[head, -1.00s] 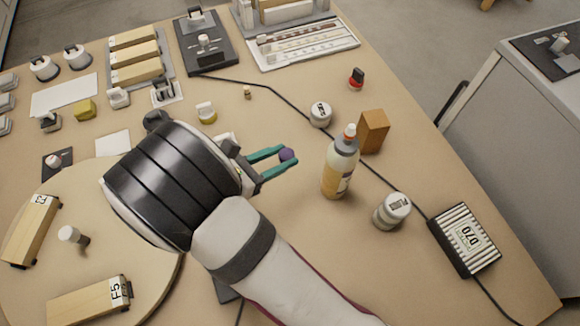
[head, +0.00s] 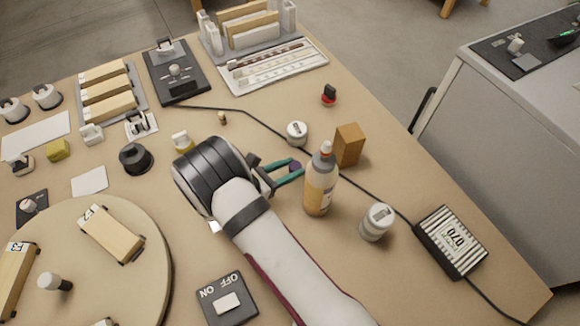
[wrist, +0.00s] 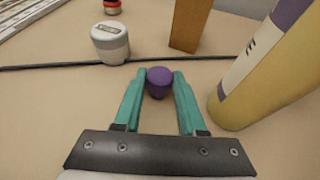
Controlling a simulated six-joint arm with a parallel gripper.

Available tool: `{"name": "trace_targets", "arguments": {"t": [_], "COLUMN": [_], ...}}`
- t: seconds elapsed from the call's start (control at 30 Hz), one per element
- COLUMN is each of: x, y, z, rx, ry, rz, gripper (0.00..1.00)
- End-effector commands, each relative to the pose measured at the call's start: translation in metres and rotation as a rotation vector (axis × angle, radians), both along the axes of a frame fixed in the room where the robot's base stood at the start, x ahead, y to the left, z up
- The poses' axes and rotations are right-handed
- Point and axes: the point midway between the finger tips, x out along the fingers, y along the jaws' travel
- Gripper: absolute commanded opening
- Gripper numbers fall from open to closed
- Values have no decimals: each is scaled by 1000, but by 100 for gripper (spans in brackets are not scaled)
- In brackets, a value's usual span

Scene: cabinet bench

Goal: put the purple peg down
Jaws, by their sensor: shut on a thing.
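The purple peg (wrist: 159,82) shows its rounded top between the teal fingers of my gripper (wrist: 158,88) in the wrist view. My gripper is shut on it. In the head view the peg (head: 295,166) is a small purple spot at the fingertips of my gripper (head: 291,170), just left of the bottle. The peg's lower part is hidden, so I cannot tell whether it touches the bench.
A bottle (head: 319,185) stands close to the right of my fingers. A wooden block (head: 348,145) and a grey-white jar (head: 297,133) stand beyond them, with a black cable (head: 258,119) running past. Another jar (head: 376,222) and a striped box (head: 450,243) are further right.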

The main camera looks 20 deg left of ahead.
Motion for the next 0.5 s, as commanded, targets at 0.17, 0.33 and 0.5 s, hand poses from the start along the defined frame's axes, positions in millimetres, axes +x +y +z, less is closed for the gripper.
{"name": "trace_targets", "arguments": {"t": [0.17, 0.33, 0.5], "x": [0, 0, 0], "y": [0, 0, 0], "z": [-2, -2, -2], "rx": [0, 0, 0], "ry": [0, 0, 0], "rz": [0, 0, 0], "gripper": [46, 70, 70]}}
